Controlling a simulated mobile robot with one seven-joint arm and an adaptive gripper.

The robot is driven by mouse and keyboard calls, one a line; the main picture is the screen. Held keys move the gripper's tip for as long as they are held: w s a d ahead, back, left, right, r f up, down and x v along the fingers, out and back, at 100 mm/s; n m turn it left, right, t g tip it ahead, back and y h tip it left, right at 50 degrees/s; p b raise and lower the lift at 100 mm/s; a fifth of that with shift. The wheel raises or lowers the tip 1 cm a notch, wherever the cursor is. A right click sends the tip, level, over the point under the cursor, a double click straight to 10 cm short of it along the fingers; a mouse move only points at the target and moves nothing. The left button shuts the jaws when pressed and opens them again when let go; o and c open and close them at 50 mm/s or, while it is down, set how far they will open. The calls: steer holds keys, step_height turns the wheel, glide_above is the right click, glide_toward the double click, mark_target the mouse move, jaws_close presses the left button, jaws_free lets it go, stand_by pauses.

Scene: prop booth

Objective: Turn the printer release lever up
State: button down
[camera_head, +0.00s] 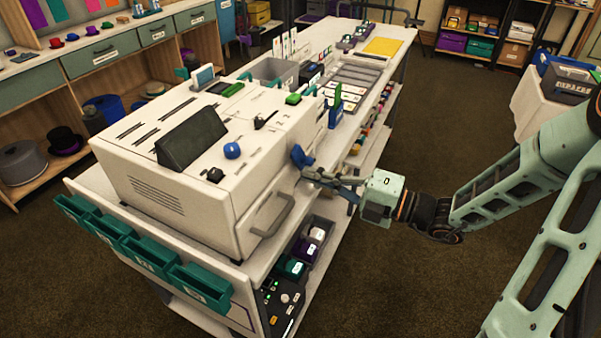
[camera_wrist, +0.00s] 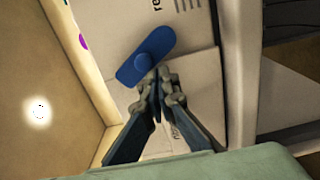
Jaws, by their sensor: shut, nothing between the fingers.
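The printer (camera_head: 190,160) is a large cream machine on a white table. Its release lever is a blue bar with a round hub on the printer's right side, seen in the head view (camera_head: 301,156). In the wrist view the lever (camera_wrist: 147,56) lies tilted, its upper right end near printed text that is partly cut off. My gripper (camera_head: 308,173) is shut and empty. Its fingertips in the wrist view (camera_wrist: 158,78) are close to the lever, just below its hub. I cannot tell whether they touch it.
A grey handle (camera_head: 272,215) sticks out from the printer's side, left of my gripper. A blue knob (camera_head: 232,150) and a dark screen (camera_head: 191,137) are on its top. Small bins (camera_head: 302,246) sit on the shelf below. The carpet (camera_head: 390,285) to the right is clear.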

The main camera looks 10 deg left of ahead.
steer(key=shift+w+d+r+p, duration=0.1)
steer(key=shift+w+r+p, duration=0.15)
steer(key=shift+r+p, duration=0.4)
steer(key=shift+w+d+r+p, duration=0.1)
steer(key=shift+w+r+p, duration=0.15)
steer(key=shift+p, duration=0.7)
steer(key=shift+d, duration=0.1)
steer(key=shift+s+d+p, duration=0.2)
steer(key=shift+d+p, duration=0.35)
steer(key=shift+d, duration=0.1)
steer(key=p+v, duration=0.2)
steer(key=v, duration=0.3)
steer(key=shift+s+d+f+p, duration=0.1)
steer(key=shift+s+d+p, duration=0.1)
steer(key=shift+p, duration=0.15)
